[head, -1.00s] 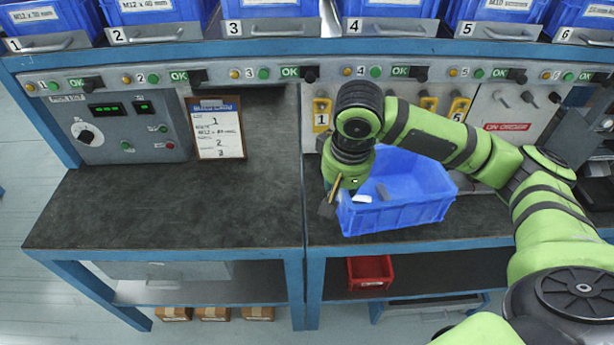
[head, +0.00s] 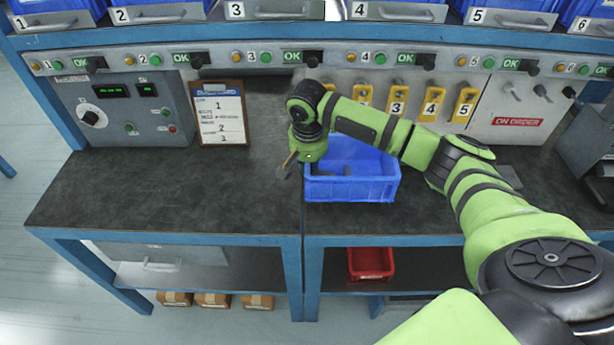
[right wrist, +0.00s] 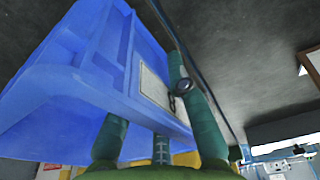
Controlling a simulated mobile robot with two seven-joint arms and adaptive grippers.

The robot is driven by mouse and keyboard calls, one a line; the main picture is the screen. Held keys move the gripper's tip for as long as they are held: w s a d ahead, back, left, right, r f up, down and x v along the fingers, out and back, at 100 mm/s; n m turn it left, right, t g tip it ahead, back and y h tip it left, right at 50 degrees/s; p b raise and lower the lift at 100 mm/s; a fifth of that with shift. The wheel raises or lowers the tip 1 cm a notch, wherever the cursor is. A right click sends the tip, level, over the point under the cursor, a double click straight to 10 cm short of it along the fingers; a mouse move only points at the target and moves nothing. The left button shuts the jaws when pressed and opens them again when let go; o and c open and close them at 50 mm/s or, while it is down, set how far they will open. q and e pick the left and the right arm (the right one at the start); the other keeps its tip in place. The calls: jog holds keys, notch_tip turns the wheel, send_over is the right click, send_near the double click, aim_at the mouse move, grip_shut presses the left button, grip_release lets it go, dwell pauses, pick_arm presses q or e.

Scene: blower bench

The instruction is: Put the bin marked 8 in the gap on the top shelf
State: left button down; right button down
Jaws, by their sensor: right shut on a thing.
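The blue open-topped bin (head: 365,190) is over the right-hand bench near its left end. Its number is not readable. My right gripper (head: 300,158) is at the bin's left side, partly hidden by my wrist. In the right wrist view, the gripper's fingers (right wrist: 150,100) are shut on the bin wall (right wrist: 85,80) that carries a pale label holder (right wrist: 160,88). I cannot tell whether the bin touches the bench. The top shelf (head: 330,38) runs across the top with blue bins above plates 1 to 6. No gap shows there. My left gripper is out of view.
A control panel (head: 130,112) and clipboard (head: 219,113) stand at the back left. Several yellow numbered tags (head: 432,103) hang behind the bin. A grey object (head: 590,140) stands at the far right. A red bin (head: 371,264) is below. The left bench top (head: 150,195) is clear.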

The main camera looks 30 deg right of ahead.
jog(key=shift+w+a+f, duration=0.2)
jog(key=shift+w+f, duration=0.1)
jog(key=shift+w, duration=0.1)
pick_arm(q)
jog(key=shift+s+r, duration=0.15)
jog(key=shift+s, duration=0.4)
pick_arm(e)
jog(key=shift+f, duration=1.9)
jog(key=shift+f, duration=0.1)
jog(key=c, duration=1.2)
grip_release()
jog(key=shift+s, duration=0.1)
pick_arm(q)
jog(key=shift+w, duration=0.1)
pick_arm(e)
jog(key=r, duration=0.4)
jog(key=s+r, duration=0.1)
jog(key=r, duration=0.3)
jog(key=a+r, duration=0.1)
jog(key=r, duration=0.3)
jog(key=shift+s+a, duration=0.1)
jog(key=shift+s, duration=0.1)
